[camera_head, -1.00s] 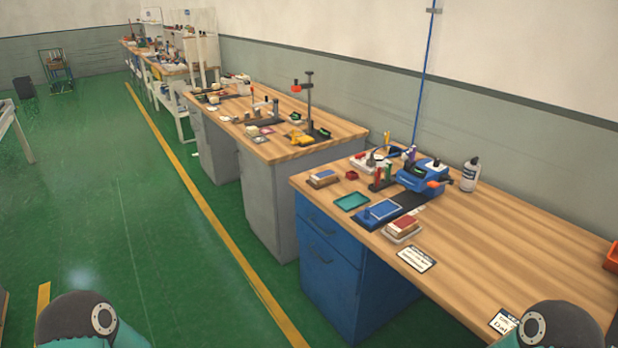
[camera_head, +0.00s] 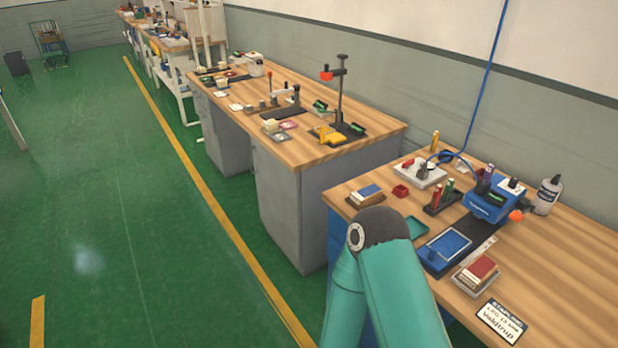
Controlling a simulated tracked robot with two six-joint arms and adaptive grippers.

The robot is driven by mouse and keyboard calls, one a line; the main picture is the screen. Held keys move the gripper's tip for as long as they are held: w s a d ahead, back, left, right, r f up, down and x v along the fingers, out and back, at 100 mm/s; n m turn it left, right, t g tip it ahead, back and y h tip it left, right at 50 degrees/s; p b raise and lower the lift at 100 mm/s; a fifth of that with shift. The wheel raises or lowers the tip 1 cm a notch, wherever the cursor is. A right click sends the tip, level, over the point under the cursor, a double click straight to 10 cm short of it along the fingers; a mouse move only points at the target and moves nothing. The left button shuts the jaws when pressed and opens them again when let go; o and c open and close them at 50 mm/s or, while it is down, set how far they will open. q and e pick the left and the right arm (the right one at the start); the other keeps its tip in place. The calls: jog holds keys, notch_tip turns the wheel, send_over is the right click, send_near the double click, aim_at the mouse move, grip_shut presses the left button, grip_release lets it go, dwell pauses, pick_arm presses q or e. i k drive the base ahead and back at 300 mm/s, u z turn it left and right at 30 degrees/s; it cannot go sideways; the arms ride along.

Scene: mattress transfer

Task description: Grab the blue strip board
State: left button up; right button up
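A flat blue board with a pale rim (camera_head: 447,244) lies on a black mat (camera_head: 479,233) on the near wooden workbench. A smaller blue piece (camera_head: 368,191) lies on a brown block to its left, toward the back end of the bench. I cannot tell for certain which of these is the blue strip board. A teal arm link of mine with a dark joint rises in front of the bench edge and hides part of it. Neither of my grippers shows in the picture.
The near bench (camera_head: 560,290) also carries a blue machine (camera_head: 490,203), a white bottle (camera_head: 547,195), a red-topped block (camera_head: 479,273) and a label card (camera_head: 500,321). A teal tray (camera_head: 416,228) is partly behind my arm. Green floor (camera_head: 150,240) at left is clear.

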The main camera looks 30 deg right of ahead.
aim_at(366, 195)
jog(key=z, duration=0.15)
jog(key=i, duration=1.3)
jog(key=z, duration=0.95)
jog(key=i, duration=0.3)
jog(key=z, duration=0.05)
jog(key=k, duration=0.75)
jog(key=z, duration=0.2)
jog(key=i, duration=0.7)
